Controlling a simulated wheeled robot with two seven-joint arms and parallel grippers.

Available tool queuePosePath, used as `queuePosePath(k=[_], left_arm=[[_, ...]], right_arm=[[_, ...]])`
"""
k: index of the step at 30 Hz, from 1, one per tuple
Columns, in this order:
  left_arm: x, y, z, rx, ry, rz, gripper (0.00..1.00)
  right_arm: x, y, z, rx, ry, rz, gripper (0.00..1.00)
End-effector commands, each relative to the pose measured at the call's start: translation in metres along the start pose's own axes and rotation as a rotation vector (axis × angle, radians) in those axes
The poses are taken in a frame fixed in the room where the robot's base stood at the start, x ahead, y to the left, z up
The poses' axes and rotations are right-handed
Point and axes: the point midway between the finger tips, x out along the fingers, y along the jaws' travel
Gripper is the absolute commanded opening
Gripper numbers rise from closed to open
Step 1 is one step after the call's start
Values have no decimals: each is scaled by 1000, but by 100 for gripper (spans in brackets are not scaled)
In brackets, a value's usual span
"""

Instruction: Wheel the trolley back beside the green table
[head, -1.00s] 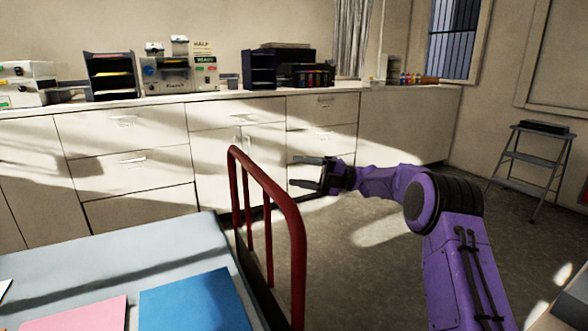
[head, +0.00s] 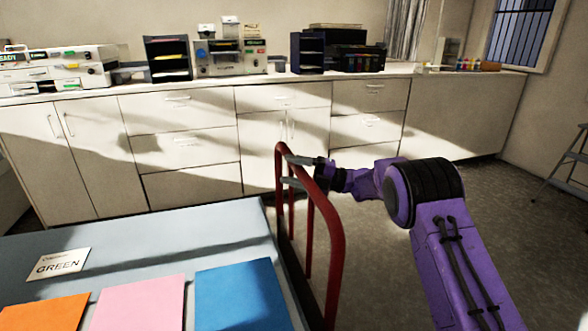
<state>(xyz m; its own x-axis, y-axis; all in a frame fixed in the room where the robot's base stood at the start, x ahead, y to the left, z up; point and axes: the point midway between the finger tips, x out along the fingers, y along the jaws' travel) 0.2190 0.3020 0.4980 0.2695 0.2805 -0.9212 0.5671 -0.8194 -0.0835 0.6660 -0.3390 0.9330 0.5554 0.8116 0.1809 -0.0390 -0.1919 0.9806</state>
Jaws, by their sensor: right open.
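The trolley shows as a red tubular handle (head: 333,245) standing at the right end of a pale blue-grey table. Its deck is mostly hidden. The table (head: 150,236) carries a card (head: 58,264) reading "GREEN". My right gripper (head: 287,170) is open at the far upper part of the handle, its two fingers pointing left across the red tube. I cannot tell whether the tube lies between the fingers or whether they touch it. My left gripper is not in view.
Orange (head: 45,313), pink (head: 140,303) and blue (head: 240,295) sheets lie on the near table. White cabinets (head: 190,150) with machines and racks on top line the back wall. A step stool (head: 570,165) stands at the right. The floor (head: 500,240) right of my arm looks clear.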

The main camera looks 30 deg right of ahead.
Motion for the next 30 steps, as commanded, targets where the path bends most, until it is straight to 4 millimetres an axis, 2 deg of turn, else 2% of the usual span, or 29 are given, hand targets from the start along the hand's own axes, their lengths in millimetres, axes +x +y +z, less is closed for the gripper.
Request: queuePosePath(k=[4,5,9,10,16,20,23,26,30], left_arm=[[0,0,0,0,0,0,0],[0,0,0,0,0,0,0],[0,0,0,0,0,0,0],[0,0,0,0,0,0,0],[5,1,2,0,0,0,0],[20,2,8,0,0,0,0],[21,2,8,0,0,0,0],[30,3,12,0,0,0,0],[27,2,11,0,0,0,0]], right_arm=[[0,0,0,0,0,0,57],[0,0,0,0,0,0,54],[0,0,0,0,0,-1,8],[0,0,0,0,0,-1,0],[-6,-1,2,-2,-1,0,0],[-26,0,11,-4,-6,3,0],[-36,7,14,-4,-12,5,0],[-50,8,19,-5,-16,7,0],[-51,14,19,-4,-13,7,0]])
